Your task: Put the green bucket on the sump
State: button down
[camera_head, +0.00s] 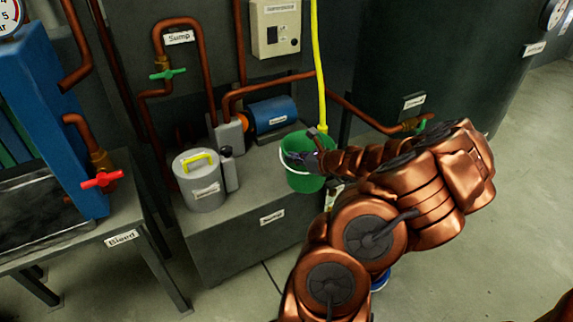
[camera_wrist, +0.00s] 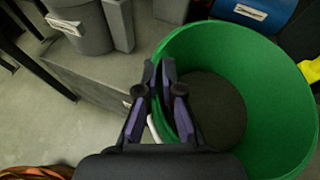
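The green bucket (camera_head: 307,182) is upright at the right end of a grey block with a flat top (camera_head: 245,195). I cannot tell if its base touches the block. Its pale handle hangs at the side. My gripper (camera_head: 303,158) reaches over the bucket from the right. In the wrist view, my gripper (camera_wrist: 161,78) has its fingertips close together at the left wall of the bucket (camera_wrist: 255,45), one finger outside and one inside, pinching the rim. A label reading "Sump" (camera_head: 179,38) is on the wall pipe. The label on the block's front (camera_head: 271,217) is too small to read surely.
A grey canister with a yellow handle (camera_head: 203,195), a small grey bottle (camera_head: 230,172) and a blue motor (camera_head: 274,112) occupy the block's top. A yellow hose (camera_head: 319,70) hangs behind the bucket. A bench (camera_head: 85,247) stands left. Floor is free at right.

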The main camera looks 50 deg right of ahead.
jog(key=a+r+b+x, duration=0.1)
jog(key=b+x, duration=0.3)
jog(key=x, duration=1.1)
jog(key=shift+w+a+b, duration=0.35)
jog(key=shift+w+a, duration=0.05)
jog(key=shift+w, duration=0.05)
jog(key=c, duration=1.3)
grip_release()
jog(key=shift+f, duration=0.15)
jog(key=shift+s, duration=0.1)
jog(key=shift+p+v, duration=1.5)
jog(key=shift+v, duration=4.4)
